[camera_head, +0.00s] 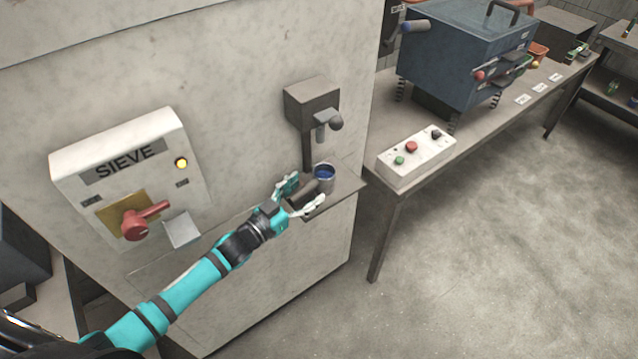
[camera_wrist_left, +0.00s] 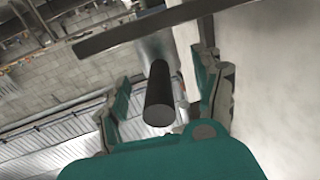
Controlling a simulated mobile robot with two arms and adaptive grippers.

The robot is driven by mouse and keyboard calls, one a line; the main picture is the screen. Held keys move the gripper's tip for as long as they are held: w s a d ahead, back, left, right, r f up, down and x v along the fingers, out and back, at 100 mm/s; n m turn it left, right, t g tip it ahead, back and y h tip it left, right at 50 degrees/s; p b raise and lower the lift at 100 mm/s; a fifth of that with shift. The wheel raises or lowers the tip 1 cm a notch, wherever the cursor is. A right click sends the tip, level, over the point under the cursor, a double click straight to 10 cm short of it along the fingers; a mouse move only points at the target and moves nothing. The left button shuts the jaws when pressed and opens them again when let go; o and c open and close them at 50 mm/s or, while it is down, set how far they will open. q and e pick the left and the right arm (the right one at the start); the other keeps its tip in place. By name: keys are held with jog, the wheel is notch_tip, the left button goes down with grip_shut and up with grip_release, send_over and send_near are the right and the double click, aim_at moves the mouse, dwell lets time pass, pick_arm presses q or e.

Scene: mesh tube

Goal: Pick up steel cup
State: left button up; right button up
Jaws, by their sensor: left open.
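The steel cup (camera_head: 324,174) stands upright on a small shelf of the wall-like machine, below a dark spout. Its inside looks blue, and a thick dark handle points toward my left gripper (camera_head: 304,193). The left gripper is open, with one finger on each side of the handle. In the left wrist view the dark handle (camera_wrist_left: 160,92) lies between the open fingers of the left gripper (camera_wrist_left: 166,88), with visible gaps on both sides. The cup's metal body (camera_wrist_left: 152,47) shows behind the handle, partly hidden by a dark bar. My right gripper is not in view.
The dark spout (camera_head: 322,120) hangs close above the cup. The small shelf (camera_head: 345,184) juts from the machine. A white SIEVE panel (camera_head: 120,175) with a red lever is at left. A table with a button box (camera_head: 416,158) and blue machine (camera_head: 462,55) stands right; floor beside it is clear.

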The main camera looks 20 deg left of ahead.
aim_at(316, 182)
pick_arm(q)
jog(key=shift+x, duration=1.6)
jog(key=shift+c, duration=0.4)
jog(key=shift+s, duration=0.1)
jog(key=shift+c, duration=1.2)
jog(key=shift+r, duration=0.1)
grip_shut()
